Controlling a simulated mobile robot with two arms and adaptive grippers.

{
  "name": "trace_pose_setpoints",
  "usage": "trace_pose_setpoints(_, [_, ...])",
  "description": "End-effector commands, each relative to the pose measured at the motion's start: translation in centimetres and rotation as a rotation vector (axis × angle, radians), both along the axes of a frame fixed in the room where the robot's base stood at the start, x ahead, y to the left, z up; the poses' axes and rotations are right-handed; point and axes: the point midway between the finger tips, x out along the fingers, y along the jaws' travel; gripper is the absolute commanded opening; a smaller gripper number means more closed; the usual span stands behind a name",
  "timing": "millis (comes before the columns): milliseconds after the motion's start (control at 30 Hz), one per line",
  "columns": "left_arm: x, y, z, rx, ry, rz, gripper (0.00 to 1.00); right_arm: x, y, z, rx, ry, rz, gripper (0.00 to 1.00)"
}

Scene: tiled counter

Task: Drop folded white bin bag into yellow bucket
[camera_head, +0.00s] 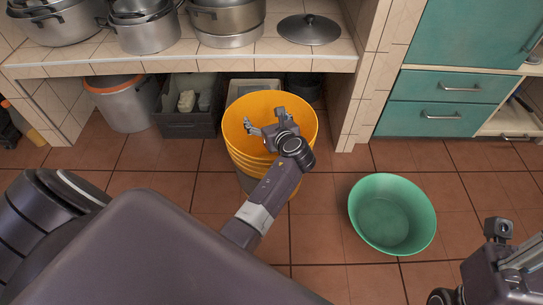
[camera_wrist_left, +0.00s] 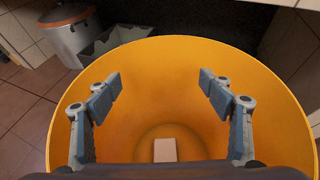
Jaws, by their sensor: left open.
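The yellow bucket (camera_head: 238,108) stands on the floor in front of the tiled counter, its mouth facing up. My left gripper (camera_head: 263,122) is over the bucket's mouth, with its fingers spread and nothing between them. In the left wrist view the open fingers (camera_wrist_left: 158,85) frame the bucket's inside (camera_wrist_left: 160,60). A small pale rectangular thing, which looks like the folded white bin bag (camera_wrist_left: 165,150), lies at the bottom of the bucket, apart from the fingers. The bag is hidden in the head view. My right gripper (camera_head: 508,243) is at the lower right edge, partly cut off.
A green basin (camera_head: 392,213) stands on the floor to the right. A white bucket with an orange rim (camera_head: 124,105) and a dark crate (camera_head: 187,120) are under the counter (camera_head: 180,65). Pots (camera_head: 145,30) and a lid (camera_head: 308,29) are on the counter. Floor between bucket and basin is clear.

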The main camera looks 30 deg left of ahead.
Motion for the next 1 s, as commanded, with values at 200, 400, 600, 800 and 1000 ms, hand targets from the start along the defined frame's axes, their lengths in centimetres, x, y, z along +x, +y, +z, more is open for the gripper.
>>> trace_pose_setpoints(200, [-0.4, -0.6, 0.2, -0.001, 0.000, -0.002, 0.74, 0.0, 0.0, 0.0, 0.001, 0.001, 0.000, 0.22])
trace_pose_setpoints(400, [-2.2, -3.0, 1.4, -0.002, -0.001, -0.002, 0.74, 0.0, 0.0, 0.0, 0.000, 0.001, 0.000, 0.22])
trace_pose_setpoints(600, [-3.7, -5.0, 2.5, -0.001, 0.000, -0.001, 0.74, 0.0, 0.0, 0.0, 0.000, 0.001, 0.000, 0.22])
trace_pose_setpoints(800, [-4.2, -5.6, 2.9, 0.000, 0.000, 0.000, 0.74, 0.0, 0.0, 0.0, 0.000, 0.001, 0.000, 0.22])
trace_pose_setpoints(1000, [-4.2, -5.6, 2.8, 0.000, 0.000, 0.000, 0.74, 0.0, 0.0, 0.0, 0.000, 0.001, 0.000, 0.22])
